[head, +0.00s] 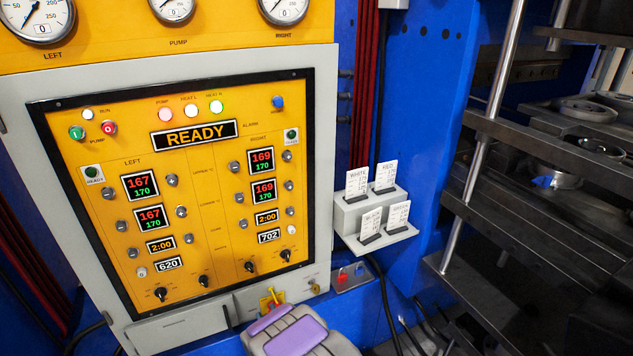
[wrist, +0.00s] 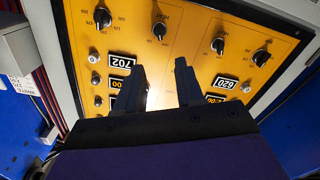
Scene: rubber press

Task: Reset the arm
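My gripper (wrist: 159,82) shows in the wrist view with its two dark fingers apart and nothing between them. The fingers point at the yellow control panel (wrist: 190,45), which appears upside down there. In the head view, my grey and purple arm (head: 297,335) is low in the middle, in front of the panel's lower right edge. My fingertips cannot be made out in that view. The yellow control panel (head: 205,222) has a lit READY display (head: 194,135). Its left readouts show 167 and its right readouts show 169.
A grey card holder (head: 362,208) with several white label cards stands right of the panel. The press with dark plates and metal rods (head: 482,140) is at the far right. Several gauges (head: 172,8) sit above the panel. A black cable (head: 388,300) hangs below the holder.

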